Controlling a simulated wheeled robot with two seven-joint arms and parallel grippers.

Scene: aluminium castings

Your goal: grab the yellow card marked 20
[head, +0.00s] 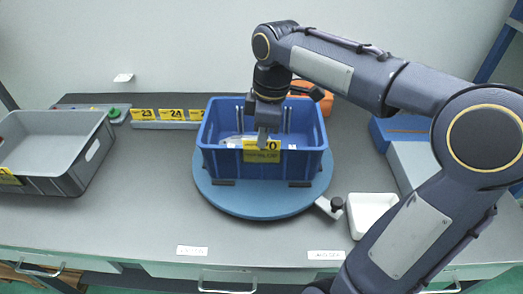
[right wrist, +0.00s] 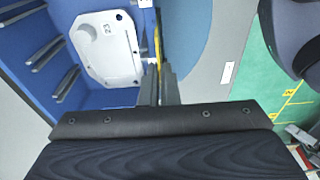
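The yellow card (head: 262,145) is at the front wall of the blue crate (head: 222,160). Its 0 shows, and the digit before it is mostly hidden by my gripper. A duller yellow strip with small print is below it. My right gripper (head: 265,138) points down at the card's upper edge. In the right wrist view my right gripper's fingers (right wrist: 160,82) are close together, with the thin yellow edge of the card (right wrist: 158,45) between them. The fingertips' contact is partly hidden. My left gripper is in neither view.
The crate stands on a round blue turntable (head: 212,193) and holds a pale metal casting (right wrist: 104,45). Yellow cards 23 (head: 143,114) and 24 (head: 173,114) stand behind it. A grey tray (head: 85,183) is at left, a white tray (head: 370,212) at right.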

